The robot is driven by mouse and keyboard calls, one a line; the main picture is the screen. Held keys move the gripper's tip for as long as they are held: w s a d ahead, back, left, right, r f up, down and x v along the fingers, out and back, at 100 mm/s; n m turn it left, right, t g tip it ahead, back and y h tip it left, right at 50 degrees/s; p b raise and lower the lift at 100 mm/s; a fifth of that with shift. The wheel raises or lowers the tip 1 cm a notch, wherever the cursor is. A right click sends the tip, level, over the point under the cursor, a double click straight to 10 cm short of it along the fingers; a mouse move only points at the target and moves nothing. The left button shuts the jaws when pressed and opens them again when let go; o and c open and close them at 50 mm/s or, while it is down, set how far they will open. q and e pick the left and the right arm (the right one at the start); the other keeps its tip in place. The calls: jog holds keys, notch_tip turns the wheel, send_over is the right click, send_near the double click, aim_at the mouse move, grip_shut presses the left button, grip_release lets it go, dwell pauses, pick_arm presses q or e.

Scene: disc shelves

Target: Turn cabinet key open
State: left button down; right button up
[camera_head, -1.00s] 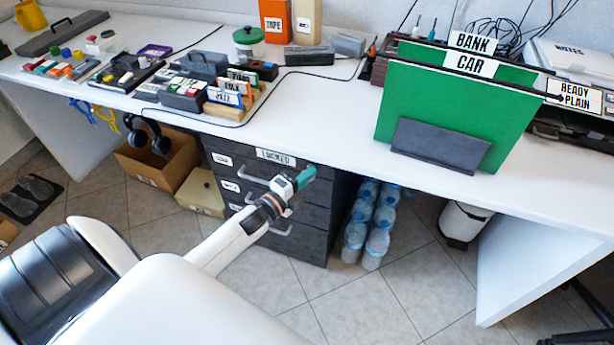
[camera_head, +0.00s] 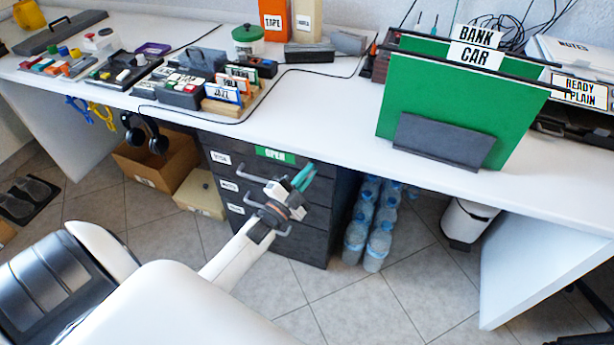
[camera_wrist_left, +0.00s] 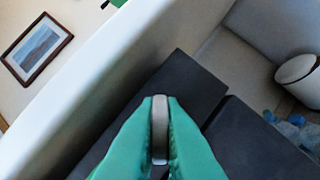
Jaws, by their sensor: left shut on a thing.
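The dark drawer cabinet (camera_head: 232,200) stands under the white desk, its drawers closed and fitted with metal handles. A green label reading OPEN (camera_head: 275,155) is on its top front. My left gripper (camera_head: 302,177) is at the cabinet's upper right, its teal fingers pointing up and to the right. In the left wrist view, the teal fingers (camera_wrist_left: 160,130) are closed on a small grey key (camera_wrist_left: 160,128) in front of the dark cabinet (camera_wrist_left: 190,85). The key is hidden by the fingers in the head view. My right gripper is not in view.
The white desk (camera_head: 330,110) overhangs the cabinet. Water bottles (camera_head: 370,225) stand right of it. A cardboard box (camera_head: 150,165) with headphones (camera_head: 147,135) at its edge is on the left. A green folder (camera_head: 450,105) stands on the desk. The tiled floor in front is clear.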

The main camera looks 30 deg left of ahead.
pick_arm(q)
jog(key=n+y, duration=0.1)
jog(key=n, duration=0.1)
jog(key=n+t, duration=0.1)
jog(key=n, duration=0.2)
jog(key=shift+f+y, duration=0.1)
jog(key=shift+y, duration=0.3)
jog(key=n+y, duration=0.2)
jog(key=n, duration=0.1)
jog(key=shift+n, duration=0.4)
jog(key=n+y, duration=0.1)
jog(key=n, duration=0.2)
jog(key=shift+n+y, duration=0.8)
jog(key=shift+n, duration=0.3)
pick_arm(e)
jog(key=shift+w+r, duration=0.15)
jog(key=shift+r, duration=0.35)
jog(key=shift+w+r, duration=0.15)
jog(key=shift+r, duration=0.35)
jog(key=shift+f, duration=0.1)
pick_arm(q)
jog(key=c, duration=1.6)
grip_release()
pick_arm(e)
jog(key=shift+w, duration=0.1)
pick_arm(q)
jog(key=shift+o, duration=0.2)
jog(key=shift+s, duration=0.1)
